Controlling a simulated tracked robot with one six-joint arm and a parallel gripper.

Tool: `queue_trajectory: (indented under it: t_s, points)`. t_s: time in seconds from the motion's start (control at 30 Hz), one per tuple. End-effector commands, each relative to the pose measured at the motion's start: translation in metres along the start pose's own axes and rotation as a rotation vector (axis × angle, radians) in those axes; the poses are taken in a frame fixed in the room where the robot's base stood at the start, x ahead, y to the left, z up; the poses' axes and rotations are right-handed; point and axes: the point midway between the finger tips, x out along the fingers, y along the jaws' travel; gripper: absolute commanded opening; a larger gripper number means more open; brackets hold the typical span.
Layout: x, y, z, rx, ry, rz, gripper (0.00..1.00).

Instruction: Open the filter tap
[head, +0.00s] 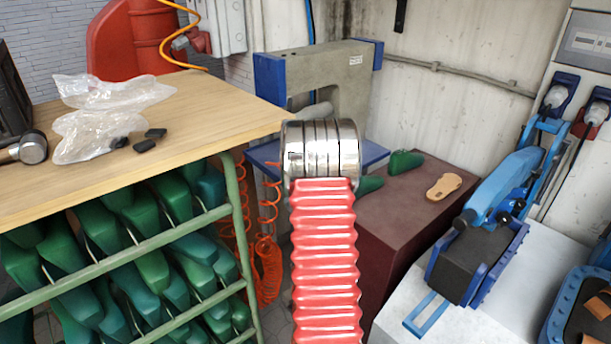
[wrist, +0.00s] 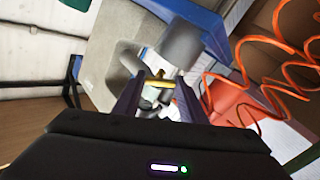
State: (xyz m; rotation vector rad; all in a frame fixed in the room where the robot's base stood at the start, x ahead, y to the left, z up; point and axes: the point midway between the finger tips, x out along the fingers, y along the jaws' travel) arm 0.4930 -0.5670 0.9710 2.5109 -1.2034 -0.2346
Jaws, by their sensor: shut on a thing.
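In the wrist view, the filter tap shows as a small brass-yellow piece (wrist: 159,84) between the fingers of my gripper (wrist: 158,90). The gripper is shut on it. A grey cylinder (wrist: 182,43), which looks like the filter body, is just beyond the fingertips. Small pale parts show below the brass piece, but their shape is unclear. In the head view, my red ribbed arm and its metal collar hide the gripper and the tap. Part of a grey cylinder (head: 315,111) shows just behind the collar.
A grey and blue press (head: 325,62) stands behind my arm. Orange coiled hose hangs close by, at the right in the wrist view (wrist: 262,65). A wooden table (head: 215,100) over a rack of green lasts is at left. A maroon bench (head: 420,205) and blue machine (head: 490,205) are at right.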

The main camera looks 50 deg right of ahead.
Motion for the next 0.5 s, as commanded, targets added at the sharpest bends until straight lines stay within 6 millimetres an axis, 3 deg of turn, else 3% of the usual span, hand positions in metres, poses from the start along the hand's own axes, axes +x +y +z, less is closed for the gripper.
queue_trajectory:
  t_s: [0.4, 0.43, 0.5]
  points:
    - [-0.0003, -0.0019, -0.0001, -0.048, 0.0, -0.004, 0.15]
    - [-0.0003, -0.0019, -0.0001, -0.048, 0.0, -0.004, 0.4]
    - [-0.0003, -0.0018, 0.0, -0.047, 0.0, -0.003, 0.44]
